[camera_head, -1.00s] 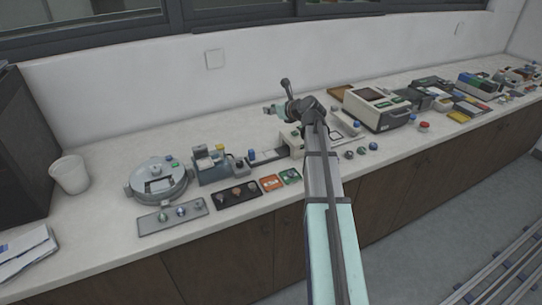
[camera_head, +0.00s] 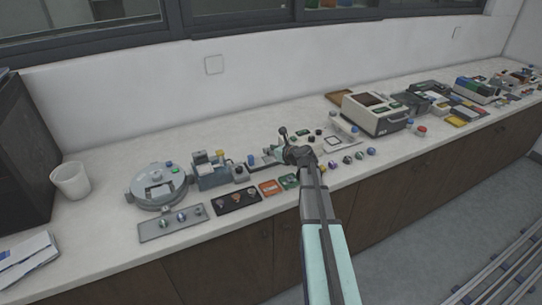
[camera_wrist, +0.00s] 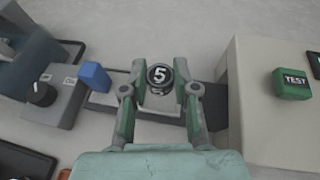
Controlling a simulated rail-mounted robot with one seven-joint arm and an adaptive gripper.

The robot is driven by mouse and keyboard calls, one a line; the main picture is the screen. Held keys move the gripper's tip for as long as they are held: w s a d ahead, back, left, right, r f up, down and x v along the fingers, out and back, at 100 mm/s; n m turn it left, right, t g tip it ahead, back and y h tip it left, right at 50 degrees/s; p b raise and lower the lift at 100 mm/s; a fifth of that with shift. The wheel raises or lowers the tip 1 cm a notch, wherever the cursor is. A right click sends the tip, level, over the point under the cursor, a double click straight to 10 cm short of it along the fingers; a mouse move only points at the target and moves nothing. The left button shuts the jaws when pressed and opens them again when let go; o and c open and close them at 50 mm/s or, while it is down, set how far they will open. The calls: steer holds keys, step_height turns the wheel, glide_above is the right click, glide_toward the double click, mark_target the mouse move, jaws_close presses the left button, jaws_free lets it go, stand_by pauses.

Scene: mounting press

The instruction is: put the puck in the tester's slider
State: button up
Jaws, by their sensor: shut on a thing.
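The puck (camera_wrist: 160,74) is dark and round with a white "5" on its top. My gripper (camera_wrist: 160,88) is shut on it, one finger on each side. In the wrist view it hangs over the grey slider track (camera_wrist: 102,101); how high above it I cannot tell. A blue block (camera_wrist: 95,76) sits on the track at the left. The pale tester (camera_wrist: 262,120), with a green TEST button (camera_wrist: 291,83), stands just right of the gripper. In the head view my gripper (camera_head: 277,150) is above the slider area, and my arm hides much of the tester.
A grey unit with a black knob (camera_wrist: 41,93) stands left of the slider. On the counter (camera_head: 110,150), a round grey machine (camera_head: 158,188) stands further left. Orange (camera_head: 270,188) and black trays lie in front. A large white instrument (camera_head: 374,113) is to the right.

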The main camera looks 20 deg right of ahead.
steer(key=shift+f, duration=1.5)
steer(key=shift+f, duration=0.1)
steer(key=o, duration=0.9)
steer(key=shift+o, duration=0.2)
steer(key=b+v, duration=0.2)
steer(key=v, duration=1)
